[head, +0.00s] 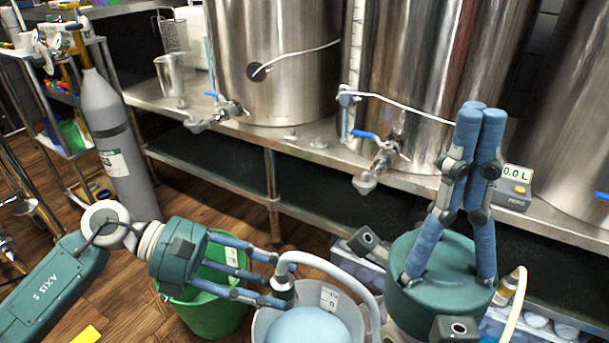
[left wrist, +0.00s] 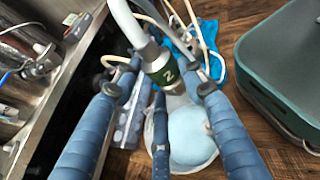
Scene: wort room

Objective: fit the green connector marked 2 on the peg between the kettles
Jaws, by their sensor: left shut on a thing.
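The green connector (left wrist: 163,72) marked 2 sits between the fingers of my left gripper in the left wrist view, on the end of a grey hose. In the head view my left gripper (head: 279,281) is shut on this connector (head: 283,291), above a grey bucket (head: 264,325) and well below the bench top. My right gripper (head: 481,112) points up with its fingers together and nothing visible between them. Small metal fittings (head: 318,142) stand on the bench between the left kettle (head: 275,75) and middle kettle (head: 420,75); I cannot tell which is the peg.
Valves with blue handles (head: 225,106) (head: 378,145) jut out from the kettles over the bench edge. A green bucket (head: 212,315) stands beside the grey one. A gas cylinder (head: 115,140) stands at the left. A scale display (head: 515,180) sits behind my right gripper.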

